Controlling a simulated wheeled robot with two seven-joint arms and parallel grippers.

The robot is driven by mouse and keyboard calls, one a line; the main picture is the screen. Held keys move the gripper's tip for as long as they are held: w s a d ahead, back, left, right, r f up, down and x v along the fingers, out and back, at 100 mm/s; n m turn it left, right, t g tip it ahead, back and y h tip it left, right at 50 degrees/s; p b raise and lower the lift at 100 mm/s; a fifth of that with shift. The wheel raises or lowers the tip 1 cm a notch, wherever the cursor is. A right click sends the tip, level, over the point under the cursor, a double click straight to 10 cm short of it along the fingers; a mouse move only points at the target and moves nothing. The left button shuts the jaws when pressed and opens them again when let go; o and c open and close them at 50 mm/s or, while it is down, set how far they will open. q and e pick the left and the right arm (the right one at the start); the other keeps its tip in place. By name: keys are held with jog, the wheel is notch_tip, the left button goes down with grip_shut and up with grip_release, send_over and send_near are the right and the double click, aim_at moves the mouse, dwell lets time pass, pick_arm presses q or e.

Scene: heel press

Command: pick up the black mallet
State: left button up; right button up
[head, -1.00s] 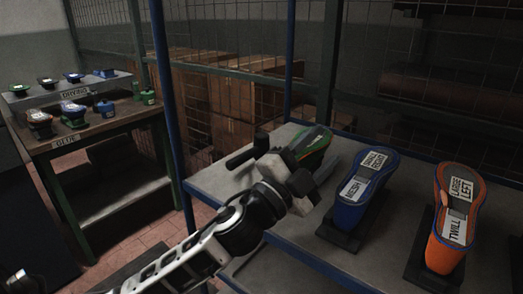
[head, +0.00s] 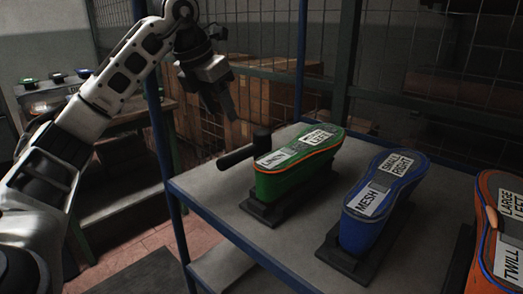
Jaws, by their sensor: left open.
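The black mallet lies at the left end of the grey shelf (head: 215,190). Its handle (head: 238,157) points left and towards me, and its head (head: 262,140) is just behind the green shoe form. My left gripper (head: 229,116) is above and slightly left of the mallet head, pointing down, open and empty. It appears apart from the mallet; its fingers are dark and hard to make out. My right gripper is not in view.
A green shoe form (head: 290,182) stands on a black base close to the mallet. A blue form (head: 360,228) and an orange form (head: 484,240) stand to the right. A blue post (head: 167,150) rises at the shelf's left corner.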

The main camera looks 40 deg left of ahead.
aim_at(242, 151)
pick_arm(q)
jog(key=b+x, duration=0.1)
jog(key=x, duration=0.8)
jog(key=shift+f, duration=0.3)
jog(key=x, duration=0.5)
jog(key=shift+w+d, duration=0.2)
jog(key=shift+w, duration=0.15)
jog(key=shift+w+f, duration=0.1)
jog(key=shift+f, duration=0.15)
jog(key=shift+f, duration=0.2)
jog(key=c, duration=1)
jog(key=shift+r, duration=0.1)
grip_shut()
